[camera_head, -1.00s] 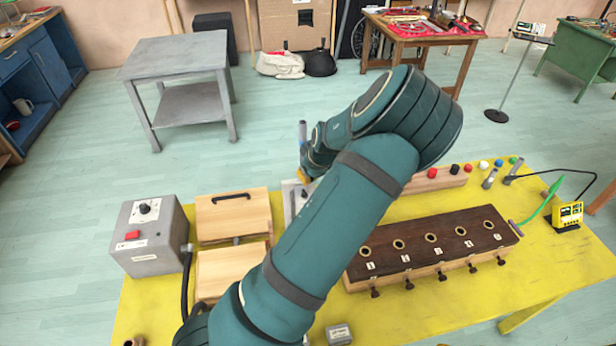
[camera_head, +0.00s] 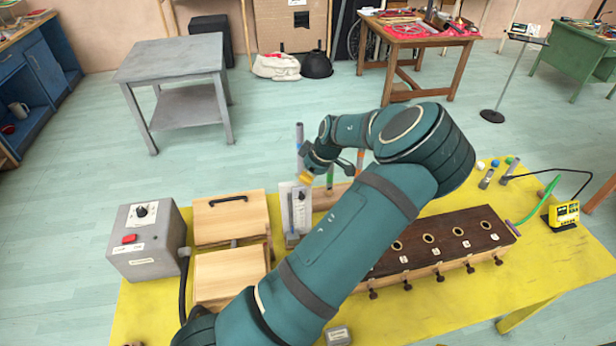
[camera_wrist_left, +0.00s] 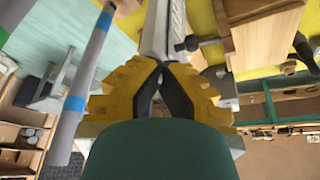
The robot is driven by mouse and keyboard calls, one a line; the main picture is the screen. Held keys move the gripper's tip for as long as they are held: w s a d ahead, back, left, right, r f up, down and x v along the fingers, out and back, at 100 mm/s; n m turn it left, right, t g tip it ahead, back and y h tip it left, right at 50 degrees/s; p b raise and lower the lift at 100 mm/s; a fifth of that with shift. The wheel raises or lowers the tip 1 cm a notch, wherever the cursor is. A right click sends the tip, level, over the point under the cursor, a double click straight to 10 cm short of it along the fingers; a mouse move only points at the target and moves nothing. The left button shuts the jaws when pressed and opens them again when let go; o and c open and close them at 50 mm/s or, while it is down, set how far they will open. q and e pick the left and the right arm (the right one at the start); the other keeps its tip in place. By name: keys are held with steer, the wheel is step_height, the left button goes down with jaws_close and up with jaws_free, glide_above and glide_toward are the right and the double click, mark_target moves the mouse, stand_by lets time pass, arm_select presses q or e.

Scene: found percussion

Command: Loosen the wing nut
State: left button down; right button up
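My left gripper (camera_head: 306,176) has yellow fingers and is over the far side of the yellow table, just above the top of an upright pale plate (camera_head: 297,208) with markings. In the left wrist view its fingertips (camera_wrist_left: 162,66) come together, with no held thing visible between them. The pale plate runs away beyond the tips (camera_wrist_left: 160,28). I cannot make out a wing nut in either view. A dark round-headed bolt (camera_wrist_left: 188,44) sticks out beside a wooden box, right of the fingertips. My right gripper is out of view.
A grey tube (camera_head: 299,140) stands close behind the gripper; a banded tube (camera_wrist_left: 75,105) is left of the fingers. Wooden boxes (camera_head: 225,275) and a grey control box (camera_head: 145,240) are at left. A dark-topped box (camera_head: 460,235) is at right, partly behind my arm.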

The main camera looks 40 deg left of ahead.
arm_select(q)
steer(key=shift+a, duration=0.1)
steer(key=n, duration=0.2)
steer(key=n+g, duration=0.1)
steer(key=shift+w+a+n, duration=0.15)
steer(key=shift+w+n, duration=0.1)
steer(key=shift+n, duration=0.05)
steer(key=c, duration=1.1)
jaws_free()
steer(key=shift+o, duration=0.2)
steer(key=shift+w+d+r+h, duration=0.2)
steer(key=shift+r+h, duration=0.1)
steer(key=shift+r, duration=0.15)
steer(key=v, duration=1.1)
